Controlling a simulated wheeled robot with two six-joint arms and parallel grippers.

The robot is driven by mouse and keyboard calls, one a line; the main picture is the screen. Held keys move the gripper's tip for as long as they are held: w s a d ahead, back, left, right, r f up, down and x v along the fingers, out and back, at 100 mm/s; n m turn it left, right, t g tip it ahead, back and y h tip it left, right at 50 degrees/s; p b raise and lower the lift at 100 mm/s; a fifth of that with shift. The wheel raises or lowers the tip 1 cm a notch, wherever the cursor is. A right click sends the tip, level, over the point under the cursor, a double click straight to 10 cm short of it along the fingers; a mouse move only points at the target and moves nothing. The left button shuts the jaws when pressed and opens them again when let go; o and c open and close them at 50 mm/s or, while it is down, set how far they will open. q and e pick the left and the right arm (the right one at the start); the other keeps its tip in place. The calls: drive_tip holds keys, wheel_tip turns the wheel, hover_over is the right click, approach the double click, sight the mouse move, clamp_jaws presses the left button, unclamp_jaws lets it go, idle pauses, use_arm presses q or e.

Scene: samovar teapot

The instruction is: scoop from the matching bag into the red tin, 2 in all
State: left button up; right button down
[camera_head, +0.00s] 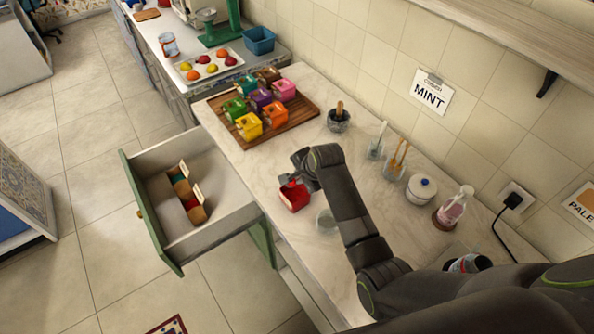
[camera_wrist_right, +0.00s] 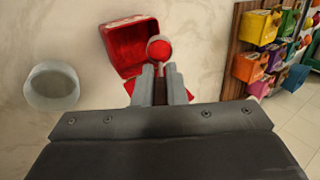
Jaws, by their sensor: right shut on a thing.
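The red tin (camera_head: 293,197) stands on the counter; in the wrist view the open red tin (camera_wrist_right: 122,48) is just beyond my fingers. My right gripper (camera_head: 291,181) is above the tin, and in the wrist view the right gripper (camera_wrist_right: 160,72) is shut on a scoop's handle. The scoop (camera_wrist_right: 159,48) has a round bowl with red contents, over the tin's right side. A bag with red inside (camera_head: 196,213) and a bag with teal inside (camera_head: 178,172) lie in the open drawer. My left gripper is not in view.
A glass bowl (camera_head: 326,222) stands beside the tin. A wooden board (camera_head: 223,118) holds several coloured boxes. A dark mortar (camera_head: 338,122), glasses with utensils, a white lidded pot (camera_head: 421,190) and a pink bottle (camera_head: 453,207) line the wall. The open drawer (camera_head: 150,217) juts out at left.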

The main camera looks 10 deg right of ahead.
drive_tip(key=s+t+y, duration=0.1)
drive_tip(key=t, duration=0.1)
drive_tip(key=s+d+t+y, duration=0.1)
drive_tip(key=t, duration=0.1)
drive_tip(key=shift+f, duration=0.15)
drive_tip(key=shift+w+a+r+g+h, duration=0.2)
drive_tip(key=shift+w+g+h, duration=0.1)
drive_tip(key=shift+g, duration=0.2)
drive_tip(key=shift+w+a+r+g+h, duration=0.15)
drive_tip(key=shift+w+g+h, duration=0.1)
drive_tip(key=shift+g, duration=0.25)
drive_tip(key=w+a+r+g+h, duration=0.1)
drive_tip(key=w+r+g+h, duration=0.2)
drive_tip(key=g, duration=0.4)
drive_tip(key=shift+w+a+r+g, duration=0.3)
drive_tip(key=shift+w+r, duration=0.1)
drive_tip(key=shift+r, duration=0.45)
idle(1.1)
